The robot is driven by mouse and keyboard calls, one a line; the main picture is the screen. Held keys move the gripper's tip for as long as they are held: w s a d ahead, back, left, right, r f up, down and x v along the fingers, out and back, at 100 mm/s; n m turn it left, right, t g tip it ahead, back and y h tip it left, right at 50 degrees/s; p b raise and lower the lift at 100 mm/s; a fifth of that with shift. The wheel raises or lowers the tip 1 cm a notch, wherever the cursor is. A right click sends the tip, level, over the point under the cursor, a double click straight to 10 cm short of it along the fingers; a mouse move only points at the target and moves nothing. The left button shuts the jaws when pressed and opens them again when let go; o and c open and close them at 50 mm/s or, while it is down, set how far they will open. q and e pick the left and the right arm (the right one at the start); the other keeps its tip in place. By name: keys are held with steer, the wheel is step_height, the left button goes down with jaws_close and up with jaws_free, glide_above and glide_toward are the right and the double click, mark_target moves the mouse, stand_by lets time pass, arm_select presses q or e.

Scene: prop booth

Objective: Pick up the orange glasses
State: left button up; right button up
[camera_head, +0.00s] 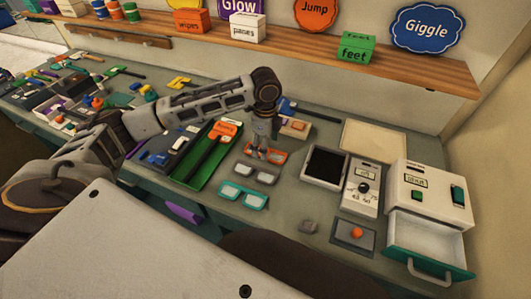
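The orange glasses (279,158) lie on the grey-green table, at the back of a column of three pairs of glasses. My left gripper (262,151) points down right over them and covers their middle. Its fingertips are small and dark here, so I cannot tell whether they are apart or closed, or whether they touch the frame. Grey glasses (254,173) lie just in front, and teal glasses (243,195) lie in front of those. My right gripper is not in view.
A green tray (192,181) with tools is left of the glasses. Right stand a dark-screened box (325,165), a dial unit (363,187) and a white box (432,190) with an open drawer (428,244). A wooden shelf (300,55) runs behind.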

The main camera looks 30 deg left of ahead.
arm_select(q)
steer(key=f, duration=0.3)
steer(key=shift+w+a+f, duration=0.2)
steer(key=shift+f, duration=0.3)
steer(key=shift+c, duration=0.2)
steer(key=c, duration=1)
steer(key=shift+c, duration=0.2)
steer(key=shift+r, duration=0.3)
step_height(320, 180, up, 9)
steer(key=shift+r, duration=0.2)
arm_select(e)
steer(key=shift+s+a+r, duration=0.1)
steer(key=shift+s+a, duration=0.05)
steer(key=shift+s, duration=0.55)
